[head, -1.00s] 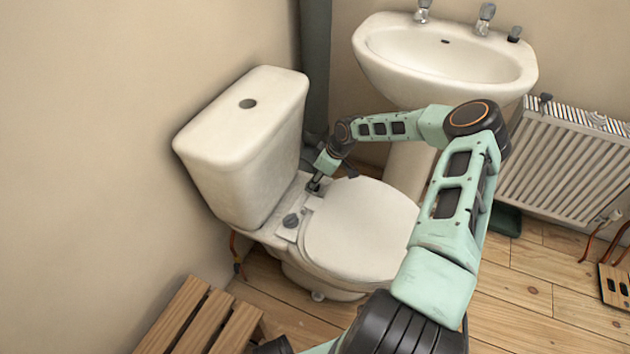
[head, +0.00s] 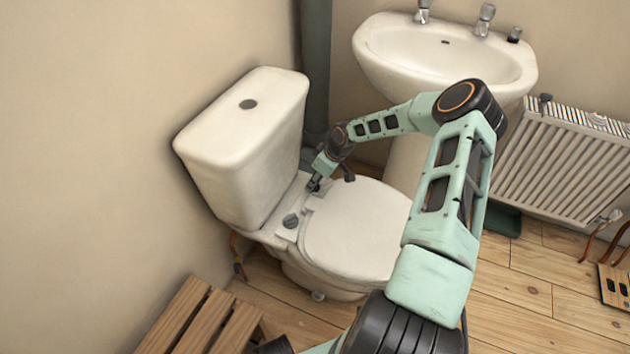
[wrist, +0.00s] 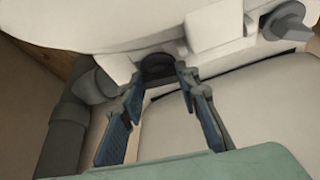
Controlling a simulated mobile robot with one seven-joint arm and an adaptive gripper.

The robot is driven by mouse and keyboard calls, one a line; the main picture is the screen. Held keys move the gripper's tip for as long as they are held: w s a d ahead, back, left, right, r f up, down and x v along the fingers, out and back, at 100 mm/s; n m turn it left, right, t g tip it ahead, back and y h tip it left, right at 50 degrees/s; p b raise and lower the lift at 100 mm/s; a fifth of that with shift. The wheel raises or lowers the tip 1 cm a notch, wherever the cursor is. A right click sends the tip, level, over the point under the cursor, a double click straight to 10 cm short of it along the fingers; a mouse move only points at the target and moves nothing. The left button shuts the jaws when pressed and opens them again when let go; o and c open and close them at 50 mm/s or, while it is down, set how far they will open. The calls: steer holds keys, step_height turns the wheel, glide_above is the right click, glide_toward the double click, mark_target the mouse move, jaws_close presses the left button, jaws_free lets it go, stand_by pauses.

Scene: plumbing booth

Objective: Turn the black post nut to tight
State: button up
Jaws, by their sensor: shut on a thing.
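The black post nut (wrist: 158,66) is a dark round piece at the back of the toilet seat, by the hinge; its far side is hidden under the pale rim in the wrist view. My gripper (wrist: 159,77) has one finger on each side of it and is shut on it. In the head view my gripper (head: 314,184) reaches down to the far hinge corner, and its fingers hide the nut there. How tight the nut is cannot be told.
A grey winged knob (head: 290,221) stands at the near hinge; it also shows in the wrist view (wrist: 285,21). The cistern (head: 240,145) rises close behind. The closed lid (head: 355,230) lies in front. A grey pipe (wrist: 65,135) and the basin (head: 445,60) are beyond.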

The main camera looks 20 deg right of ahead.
steer(key=o, duration=0.9)
steer(key=v, duration=1.2)
steer(key=shift+a, duration=0.15)
